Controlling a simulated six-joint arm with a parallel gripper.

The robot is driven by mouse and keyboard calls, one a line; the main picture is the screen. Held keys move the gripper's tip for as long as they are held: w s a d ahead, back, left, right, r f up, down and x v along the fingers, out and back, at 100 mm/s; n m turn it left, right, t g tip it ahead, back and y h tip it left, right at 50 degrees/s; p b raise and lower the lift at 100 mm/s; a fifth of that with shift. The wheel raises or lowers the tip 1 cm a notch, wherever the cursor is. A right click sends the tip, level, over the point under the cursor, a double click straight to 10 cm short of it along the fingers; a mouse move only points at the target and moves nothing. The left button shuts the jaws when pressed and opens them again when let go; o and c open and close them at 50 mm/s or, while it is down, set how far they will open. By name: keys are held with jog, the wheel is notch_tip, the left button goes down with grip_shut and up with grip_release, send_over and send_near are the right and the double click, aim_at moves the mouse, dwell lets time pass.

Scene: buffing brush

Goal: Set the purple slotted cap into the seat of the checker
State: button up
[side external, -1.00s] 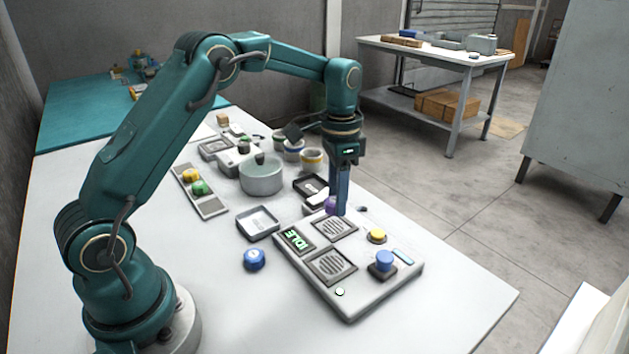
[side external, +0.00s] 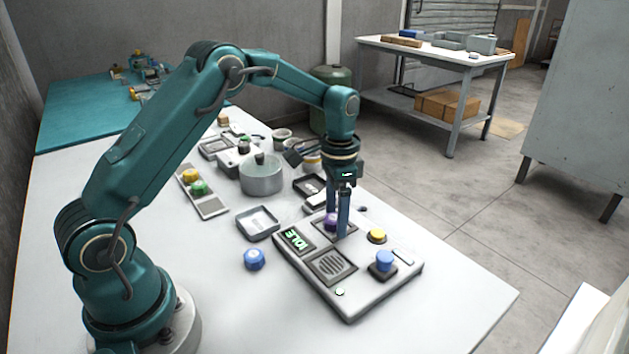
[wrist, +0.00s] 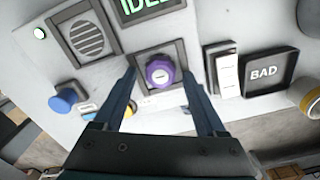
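The purple slotted cap (side external: 331,223) sits on the farther square framed seat of the checker (side external: 352,300). In the wrist view the purple cap (wrist: 160,74) lies inside the square frame (wrist: 181,52), with a pale slot mark on top. My gripper (side external: 338,228) is lowered over that seat. In the wrist view my gripper (wrist: 159,76) is open, with one finger on each side of the cap and a gap to both. The checker's display (side external: 297,239) reads IDLE. The other grilled square (side external: 331,266) is empty.
The checker also carries a yellow button (side external: 377,236) and a blue knob (side external: 384,261). A BAD tray (wrist: 271,73) lies beside it. A blue cap (side external: 254,259), an empty tray (side external: 258,222) and a grey pot (side external: 261,178) stand nearby. The table's front is clear.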

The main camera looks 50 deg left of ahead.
jog(key=shift+r, duration=0.1)
jog(key=s+d+r+n+t, duration=0.1)
jog(key=s+r, duration=0.1)
jog(key=r, duration=0.6)
jog(key=s+d+r, duration=0.1)
jog(key=s+r, duration=0.1)
jog(key=r, duration=0.6)
jog(key=s+d+f+n+t, duration=0.1)
jog(key=s+d+t, duration=0.1)
jog(key=s, duration=0.6)
jog(key=s+d+f+n+t, duration=0.1)
jog(key=s+f+n+t, duration=0.1)
jog(key=s, duration=0.6)
jog(key=shift+d+t, duration=0.3)
jog(key=shift+d, duration=0.05)
